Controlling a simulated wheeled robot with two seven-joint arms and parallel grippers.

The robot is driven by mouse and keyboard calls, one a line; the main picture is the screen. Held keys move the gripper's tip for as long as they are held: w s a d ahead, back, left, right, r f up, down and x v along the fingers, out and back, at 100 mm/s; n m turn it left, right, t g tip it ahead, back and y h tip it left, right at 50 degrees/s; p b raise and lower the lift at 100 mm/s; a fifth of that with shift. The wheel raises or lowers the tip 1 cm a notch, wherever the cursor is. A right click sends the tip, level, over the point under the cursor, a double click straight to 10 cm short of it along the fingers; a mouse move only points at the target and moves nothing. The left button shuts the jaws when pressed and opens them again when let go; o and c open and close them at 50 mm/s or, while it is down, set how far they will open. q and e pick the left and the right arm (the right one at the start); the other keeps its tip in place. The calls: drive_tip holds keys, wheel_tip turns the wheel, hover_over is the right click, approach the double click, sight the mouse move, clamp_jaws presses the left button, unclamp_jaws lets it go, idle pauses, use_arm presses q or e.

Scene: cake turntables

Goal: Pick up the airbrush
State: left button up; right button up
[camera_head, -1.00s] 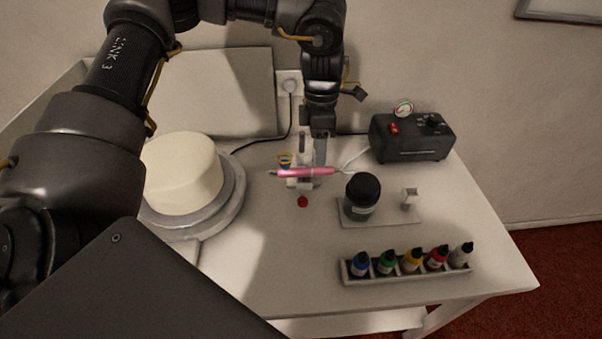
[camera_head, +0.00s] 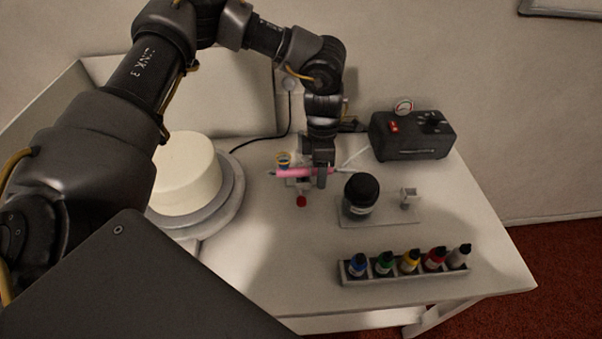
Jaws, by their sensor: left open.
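The pink airbrush (camera_head: 292,173) lies roughly level above the table, on what looks like a small holder partly hidden below it. A small cup with a yellow and blue band (camera_head: 283,160) shows at its left part, and a pale hose runs from its right end toward the compressor. My left gripper (camera_head: 322,178) points down at the airbrush's right part, with a finger in front of it. It is open. The far finger and any contact are hidden. My right gripper is not in view.
A white cake (camera_head: 187,172) on a grey turntable (camera_head: 233,196) stands left. A black compressor (camera_head: 412,137) stands behind right. A dark jar (camera_head: 360,195) sits on a pale plate (camera_head: 400,216). A rack (camera_head: 405,277) of several paint bottles is in front. A red dot (camera_head: 301,202) lies below the airbrush.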

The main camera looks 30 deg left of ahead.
use_arm(q)
clamp_jaws()
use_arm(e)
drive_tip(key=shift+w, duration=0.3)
use_arm(q)
drive_tip(key=shift+r, duration=0.1)
